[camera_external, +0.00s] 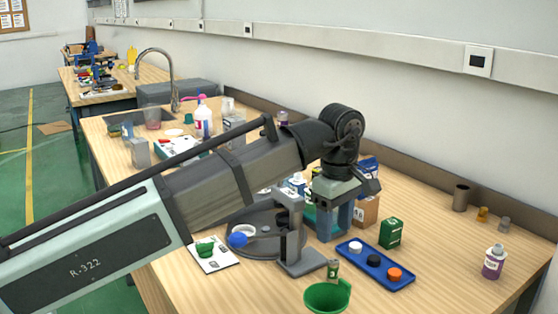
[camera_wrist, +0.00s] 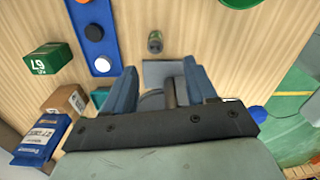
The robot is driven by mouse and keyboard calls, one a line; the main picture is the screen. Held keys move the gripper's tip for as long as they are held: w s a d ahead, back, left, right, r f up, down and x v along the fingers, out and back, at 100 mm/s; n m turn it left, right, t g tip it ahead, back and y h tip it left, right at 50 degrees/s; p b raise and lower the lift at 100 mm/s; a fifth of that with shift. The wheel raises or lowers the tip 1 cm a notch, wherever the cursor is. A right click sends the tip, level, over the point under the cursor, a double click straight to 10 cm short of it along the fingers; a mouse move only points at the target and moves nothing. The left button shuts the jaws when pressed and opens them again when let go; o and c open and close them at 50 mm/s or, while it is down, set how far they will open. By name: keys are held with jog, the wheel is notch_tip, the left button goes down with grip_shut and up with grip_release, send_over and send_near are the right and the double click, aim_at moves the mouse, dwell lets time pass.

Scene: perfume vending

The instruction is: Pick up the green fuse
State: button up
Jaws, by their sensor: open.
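A small green cylinder (camera_external: 333,270), which looks like the green fuse, stands on the wooden table between the grey stand and the green bowl. In the wrist view this green cylinder (camera_wrist: 155,42) is seen from above, beyond my fingertips and roughly centred between them. My gripper (camera_external: 335,230) points down behind the grey stand, with its blue fingers apart. In the wrist view my gripper (camera_wrist: 160,85) is open and empty, and part of the grey stand (camera_wrist: 160,72) shows between the fingers.
The grey stand (camera_external: 300,258) is close to my gripper. The green bowl (camera_external: 327,297) is at the front edge. A blue tray (camera_external: 373,268) with white, black and orange caps lies to the right. A green box (camera_external: 391,233) stands behind it. The table farther right is mostly clear.

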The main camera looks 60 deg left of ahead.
aim_at(334, 260)
notch_tip(334, 260, down, 5)
jog(key=shift+f, duration=0.1)
jog(key=shift+w+a+f, duration=0.1)
jog(key=shift+w+f, duration=0.1)
jog(key=shift+f, duration=1.1)
jog(key=shift+w+a+f, duration=0.1)
jog(key=shift+w+f, duration=0.1)
jog(key=shift+f, duration=1.1)
jog(key=shift+c, duration=0.3)
grip_shut()
